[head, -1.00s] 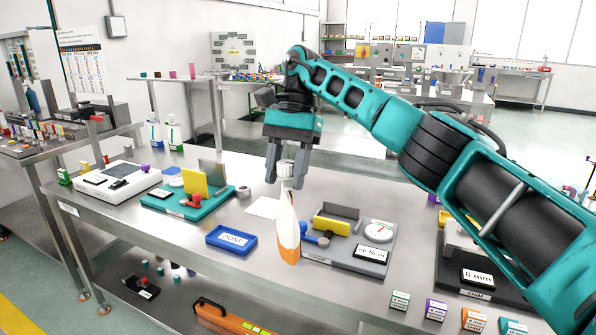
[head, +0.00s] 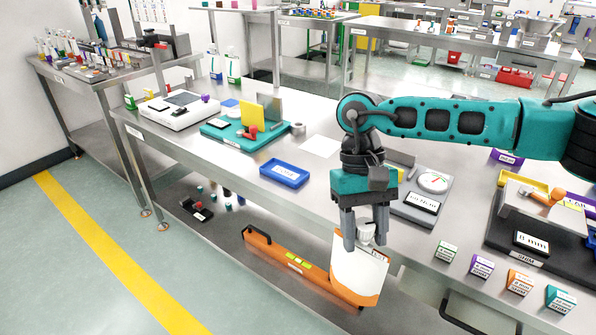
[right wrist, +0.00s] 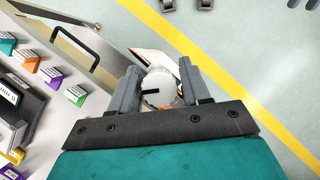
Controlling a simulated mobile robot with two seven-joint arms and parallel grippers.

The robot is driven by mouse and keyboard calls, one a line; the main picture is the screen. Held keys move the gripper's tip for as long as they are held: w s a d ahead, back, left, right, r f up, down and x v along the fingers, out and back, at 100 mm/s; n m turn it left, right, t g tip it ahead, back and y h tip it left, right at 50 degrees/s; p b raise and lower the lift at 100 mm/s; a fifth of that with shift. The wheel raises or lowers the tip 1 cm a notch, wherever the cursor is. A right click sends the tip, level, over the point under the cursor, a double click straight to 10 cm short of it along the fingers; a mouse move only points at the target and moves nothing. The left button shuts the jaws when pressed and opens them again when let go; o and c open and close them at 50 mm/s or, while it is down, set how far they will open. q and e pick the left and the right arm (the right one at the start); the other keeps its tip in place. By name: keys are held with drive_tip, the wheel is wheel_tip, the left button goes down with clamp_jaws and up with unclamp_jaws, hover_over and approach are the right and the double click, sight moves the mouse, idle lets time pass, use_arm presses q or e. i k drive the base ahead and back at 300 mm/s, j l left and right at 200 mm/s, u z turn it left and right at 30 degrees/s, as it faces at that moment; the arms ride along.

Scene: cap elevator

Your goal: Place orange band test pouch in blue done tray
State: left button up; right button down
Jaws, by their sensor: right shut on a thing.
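The white pouch with an orange band (head: 358,268) along its bottom hangs from my right gripper (head: 365,236) in the head view. The gripper is shut on its pale cap at the top. The pouch is nearly upright, broad face showing, in front of the bench's front edge. In the right wrist view the round cap (right wrist: 160,86) sits between the two fingers, with part of the pouch beyond it. The blue tray (head: 280,179) lies on the bench to the left of the gripper, its label showing and no pouch in it. My left gripper is out of view.
A teal fixture (head: 217,133) with a yellow plate stands left of the tray. A grey gauge fixture (head: 428,204) is partly hidden behind my right arm. Small boxes (head: 481,266) line the front right edge. An orange level (head: 290,264) lies on the lower shelf.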

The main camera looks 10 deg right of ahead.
sight(284, 174)
drive_tip(key=i+j+z, duration=0.15)
drive_tip(key=z, duration=0.2)
drive_tip(key=i+j+z, duration=0.1)
drive_tip(key=z, duration=0.25)
drive_tip(key=i+j+z, duration=0.15)
drive_tip(key=j, duration=0.25)
drive_tip(key=j+z, duration=0.15)
drive_tip(key=j, duration=0.3)
drive_tip(key=i+j, duration=0.1)
drive_tip(key=j, duration=0.3)
drive_tip(key=i+j, duration=0.1)
drive_tip(key=j, duration=0.25)
drive_tip(key=i+j+z, duration=0.1)
drive_tip(key=j, duration=0.3)
drive_tip(key=i+j, duration=0.1)
drive_tip(key=j, duration=0.25)
